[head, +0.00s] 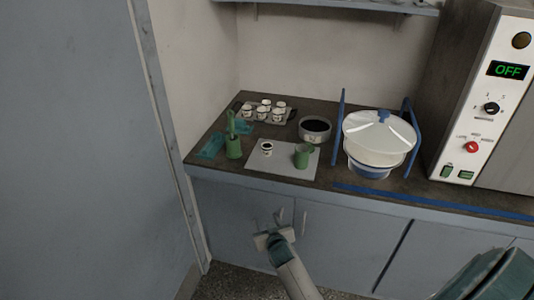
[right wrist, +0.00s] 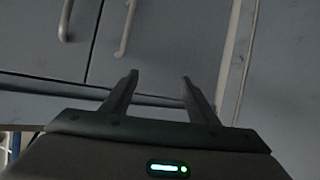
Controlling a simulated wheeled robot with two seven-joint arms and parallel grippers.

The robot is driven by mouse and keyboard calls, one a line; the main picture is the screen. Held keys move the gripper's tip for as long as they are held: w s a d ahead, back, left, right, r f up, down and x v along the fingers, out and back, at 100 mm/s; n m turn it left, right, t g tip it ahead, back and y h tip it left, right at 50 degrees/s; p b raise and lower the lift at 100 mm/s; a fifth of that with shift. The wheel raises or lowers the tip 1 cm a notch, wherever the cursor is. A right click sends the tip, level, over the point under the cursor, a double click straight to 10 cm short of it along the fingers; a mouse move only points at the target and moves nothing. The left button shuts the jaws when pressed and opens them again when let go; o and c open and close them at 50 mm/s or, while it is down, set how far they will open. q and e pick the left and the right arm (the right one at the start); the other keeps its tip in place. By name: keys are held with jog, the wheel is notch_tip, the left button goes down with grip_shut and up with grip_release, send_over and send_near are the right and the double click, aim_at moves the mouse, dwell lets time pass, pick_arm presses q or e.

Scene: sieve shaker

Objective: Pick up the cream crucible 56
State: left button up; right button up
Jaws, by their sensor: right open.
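Several small cream crucibles stand in a dark tray (head: 240,107) at the back left of the counter in the head view. One more cream crucible (head: 267,149) stands upright on a pale grey mat (head: 266,165). The numbers on them are too small to read, so I cannot tell which is 56. My right gripper (head: 270,232) is in front of the cabinet doors, below the counter edge and well short of the crucibles. In the right wrist view the right gripper (right wrist: 160,80) is open and empty. My left gripper is not in view.
A green cup (head: 303,156) stands on the mat, and a green holder (head: 233,147) left of it. A dark-filled bowl (head: 314,130), a lidded white pot (head: 376,145) between blue posts and a machine reading OFF (head: 508,70) stand rightward. A shelf (head: 330,5) hangs above.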

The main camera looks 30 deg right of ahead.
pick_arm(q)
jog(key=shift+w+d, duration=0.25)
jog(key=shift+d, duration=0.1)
pick_arm(e)
jog(key=w+d+r+h, duration=0.1)
jog(key=d+r, duration=0.1)
jog(key=r, duration=0.3)
jog(key=w+d+r+m+t+h, duration=0.1)
jog(key=w+d+r, duration=0.1)
jog(key=r, duration=0.4)
jog(key=w+d+r+m+t, duration=0.1)
jog(key=w+d+r, duration=0.1)
jog(key=r, duration=0.4)
jog(key=shift+d+r+h, duration=0.1)
jog(key=shift+d+h, duration=0.1)
jog(key=shift+h, duration=0.2)
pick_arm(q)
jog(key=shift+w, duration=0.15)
